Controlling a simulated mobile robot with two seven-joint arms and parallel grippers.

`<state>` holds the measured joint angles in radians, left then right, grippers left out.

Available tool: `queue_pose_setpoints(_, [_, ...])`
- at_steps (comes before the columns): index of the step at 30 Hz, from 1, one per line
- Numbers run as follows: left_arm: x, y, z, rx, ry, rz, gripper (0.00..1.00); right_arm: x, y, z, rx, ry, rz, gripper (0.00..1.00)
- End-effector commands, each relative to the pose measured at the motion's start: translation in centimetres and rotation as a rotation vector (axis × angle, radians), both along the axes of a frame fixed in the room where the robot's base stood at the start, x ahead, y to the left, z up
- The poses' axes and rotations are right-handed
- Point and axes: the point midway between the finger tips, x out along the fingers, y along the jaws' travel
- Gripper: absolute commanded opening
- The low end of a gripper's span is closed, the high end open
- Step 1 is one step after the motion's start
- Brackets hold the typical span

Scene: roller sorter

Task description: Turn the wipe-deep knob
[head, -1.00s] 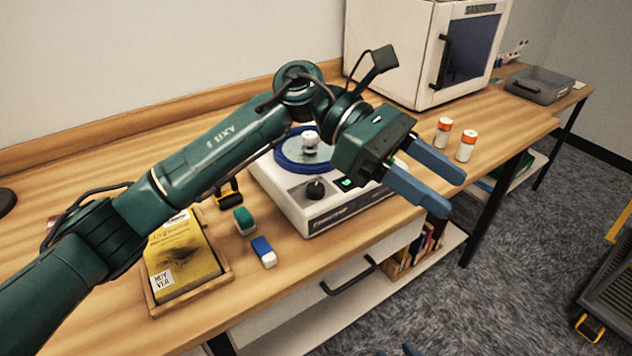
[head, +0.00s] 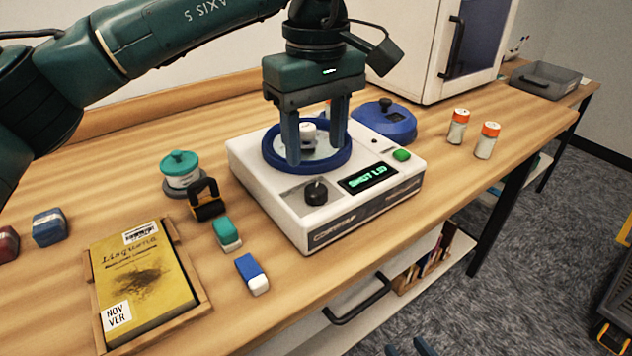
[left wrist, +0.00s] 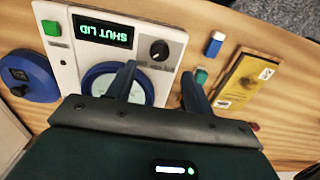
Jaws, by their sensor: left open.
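The white machine (head: 250,170) stands on the bench with a black knob (head: 316,190) on its front left top; the knob also shows in the left wrist view (left wrist: 159,50). A display (head: 368,177) with green text, reading "SHUT LID" in the left wrist view (left wrist: 103,31), is right of the knob. My left gripper (head: 315,152) points down, open, above the machine's blue-ringed round well (head: 342,160), behind the knob and apart from it. A white piece (head: 308,133) sits in the well between the fingers. Only dark tips of my right gripper (head: 422,347) show at the bottom edge.
A blue lid (head: 388,122) lies behind the machine. A green button (head: 401,155) is right of the display. Left are a teal-topped jar (head: 181,170), a black stamp-like tool (head: 207,200), small blocks (head: 228,235) and a yellow book (head: 145,285). Two orange-capped bottles (head: 487,140) stand right.

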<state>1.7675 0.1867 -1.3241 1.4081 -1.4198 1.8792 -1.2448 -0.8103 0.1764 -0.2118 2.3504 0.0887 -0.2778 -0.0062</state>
Motion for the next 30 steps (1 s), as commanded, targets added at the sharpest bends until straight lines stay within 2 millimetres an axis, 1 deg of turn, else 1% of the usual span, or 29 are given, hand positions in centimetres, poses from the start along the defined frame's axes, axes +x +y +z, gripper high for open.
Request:
queue_pose_setpoints(1, [0.0, 0.1, -1.4, 0.002, 0.004, 0.000, 0.52, 0.0, -0.1, -0.1, -0.001, -0.004, -0.001, 0.36])
queue_pose_setpoints(6, [-0.1, 0.0, -4.6, 0.000, 0.002, -0.001, 0.52, -0.1, -0.2, 0.0, -0.001, -0.013, -0.003, 0.36])
queue_pose_setpoints(9, [0.0, 0.0, -5.9, 0.000, 0.002, 0.000, 0.52, -0.2, -0.2, 0.0, -0.002, -0.016, -0.004, 0.36])
queue_pose_setpoints(12, [0.0, 0.0, -6.7, -0.001, 0.002, 0.000, 0.52, -0.2, -0.2, 0.0, -0.002, -0.017, -0.004, 0.36])
queue_pose_setpoints(16, [0.0, 0.0, -7.2, -0.001, 0.001, 0.000, 0.52, -0.2, -0.2, 0.1, -0.003, -0.018, -0.005, 0.36])
queue_pose_setpoints(23, [0.0, 0.0, -7.3, -0.001, 0.000, 0.000, 0.52, -0.2, -0.2, 0.2, -0.003, -0.021, -0.005, 0.36])
queue_pose_setpoints(26, [0.0, 0.0, -7.3, -0.001, 0.000, 0.000, 0.46, -0.2, -0.2, 0.2, -0.002, -0.022, -0.005, 0.36])
queue_pose_setpoints(30, [0.0, 0.0, -7.3, -0.001, 0.000, 0.000, 0.34, -0.2, -0.3, 0.2, -0.003, -0.022, -0.006, 0.36])
